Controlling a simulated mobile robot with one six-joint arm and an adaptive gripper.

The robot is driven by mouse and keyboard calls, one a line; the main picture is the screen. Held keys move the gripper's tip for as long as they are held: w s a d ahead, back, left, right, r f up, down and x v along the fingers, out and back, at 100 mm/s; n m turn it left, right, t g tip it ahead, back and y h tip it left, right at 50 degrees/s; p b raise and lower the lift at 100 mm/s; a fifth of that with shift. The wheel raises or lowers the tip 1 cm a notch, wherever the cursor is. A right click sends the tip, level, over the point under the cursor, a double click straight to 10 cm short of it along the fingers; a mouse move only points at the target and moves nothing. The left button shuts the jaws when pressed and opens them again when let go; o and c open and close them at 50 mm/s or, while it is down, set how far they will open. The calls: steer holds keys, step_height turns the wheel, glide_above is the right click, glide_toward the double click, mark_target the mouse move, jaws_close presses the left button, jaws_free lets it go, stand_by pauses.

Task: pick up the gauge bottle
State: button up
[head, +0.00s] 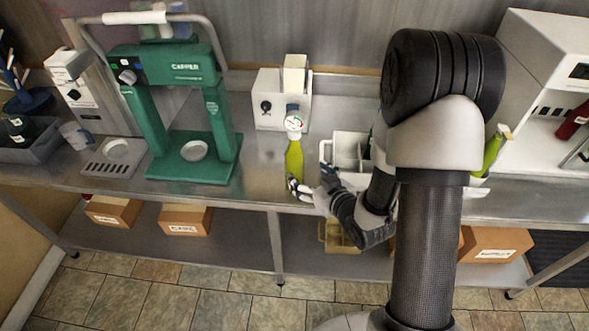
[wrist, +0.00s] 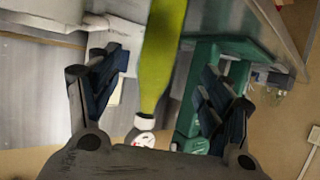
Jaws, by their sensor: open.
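The gauge bottle (head: 294,160), yellow-green with a round white gauge on its top, stands upright on the steel counter in the head view. My gripper (head: 311,182) is open at the lower front right of the bottle. In the wrist view the bottle (wrist: 161,55) shows upside down between the two spread dark fingers of my gripper (wrist: 160,82), with a gap on both sides. Its white collar and part of the gauge (wrist: 144,139) show close to the gripper's palm. I cannot tell whether the fingers are level with the bottle in depth.
A green press (head: 160,117) stands left of the bottle. A white box (head: 267,100) is behind it. A white divided tray (head: 347,148) is close on the right, partly behind my arm. Another yellow-green bottle (head: 491,153) stands farther right. The counter's front edge (head: 250,205) is near my gripper.

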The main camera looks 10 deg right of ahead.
mark_target(294, 112)
steer(key=x, duration=0.5)
steer(key=b+x, duration=0.1)
steer(key=x, duration=0.4)
steer(key=shift+w, duration=0.15)
steer(key=shift+c, duration=0.3)
steer(key=c, duration=1.6)
steer(key=shift+r, duration=0.1)
jaws_close()
steer(key=shift+r, duration=0.1)
step_height(294, 112, up, 20)
steer(key=p, duration=0.5)
steer(key=shift+p, duration=0.4)
